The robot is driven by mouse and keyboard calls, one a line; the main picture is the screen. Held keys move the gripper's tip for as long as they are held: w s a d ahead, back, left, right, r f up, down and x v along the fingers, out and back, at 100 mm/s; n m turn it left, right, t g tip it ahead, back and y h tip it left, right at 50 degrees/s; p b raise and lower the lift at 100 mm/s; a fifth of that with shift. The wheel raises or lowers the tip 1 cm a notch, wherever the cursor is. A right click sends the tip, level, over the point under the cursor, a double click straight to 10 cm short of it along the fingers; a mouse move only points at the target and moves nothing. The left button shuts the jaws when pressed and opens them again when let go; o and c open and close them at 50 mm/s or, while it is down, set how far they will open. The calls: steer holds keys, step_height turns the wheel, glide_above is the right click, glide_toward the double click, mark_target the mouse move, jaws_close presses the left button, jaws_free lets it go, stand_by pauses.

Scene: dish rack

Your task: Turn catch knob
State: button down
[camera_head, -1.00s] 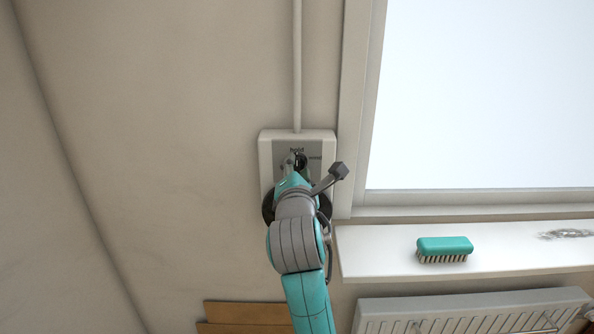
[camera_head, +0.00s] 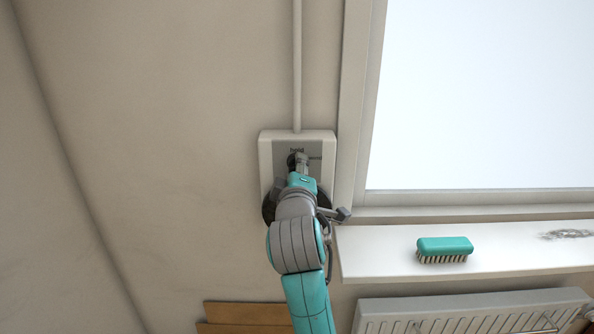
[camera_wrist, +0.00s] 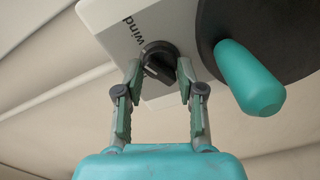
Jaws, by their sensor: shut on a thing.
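The catch knob (camera_wrist: 160,57) is a small dark round knob on the grey plate of a white wall box (camera_head: 266,150). In the wrist view it sits between the two fingertips of my gripper (camera_wrist: 160,74), which is shut on it. The printed word "wind" (camera_wrist: 132,33) shows beside it. In the head view my gripper and wrist cover most of the knob (camera_head: 292,160); the word "hold" (camera_head: 296,150) shows above it. The knob's exact setting cannot be told.
A dark disc (camera_wrist: 290,50) with a teal handle (camera_wrist: 250,78) is close to the right finger. A pipe (camera_head: 297,70) runs up from the box. To the right are a window frame (camera_head: 355,110), a sill (camera_head: 375,260) with a teal brush (camera_head: 445,246), and a radiator (camera_head: 470,312) below.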

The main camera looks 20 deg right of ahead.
steer(key=c, duration=1.1)
jaws_free()
steer(key=shift+m, duration=0.6)
steer(key=shift+c, duration=0.2)
steer(key=o, duration=0.5)
steer(key=shift+c, duration=0.2)
steer(key=shift+s, duration=0.15)
steer(key=shift+v, duration=0.85)
steer(key=v, duration=0.6)
